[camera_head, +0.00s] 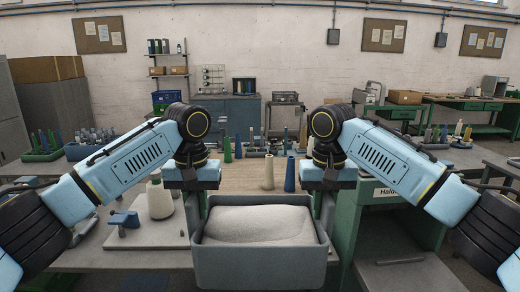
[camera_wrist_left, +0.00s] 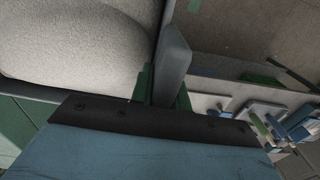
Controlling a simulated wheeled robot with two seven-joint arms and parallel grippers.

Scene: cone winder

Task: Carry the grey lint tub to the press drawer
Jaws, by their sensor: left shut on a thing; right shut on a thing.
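The grey lint tub (camera_head: 262,264), filled with pale lint (camera_head: 258,222), is held in front of me in the head view and looks about level. My left gripper (camera_head: 200,207) is shut on its left wall and my right gripper (camera_head: 321,207) on its right wall. In the left wrist view the tub's rim (camera_wrist_left: 174,52) runs between the left fingers (camera_wrist_left: 163,85), with lint beside it. To the right of the tub stands a green machine (camera_head: 345,225) with a partly hidden label. A grey drawer-like part (camera_head: 405,272) with a handle sits low there; I cannot tell if it is the press drawer.
A white cone (camera_head: 159,197) and a blue clamp-like tool (camera_head: 124,220) are on the worktop at left. A tan cone (camera_head: 268,172) and a blue cone (camera_head: 290,175) stand behind the tub. Cone trays (camera_head: 42,155) line the far benches. Open floor shows beyond the table.

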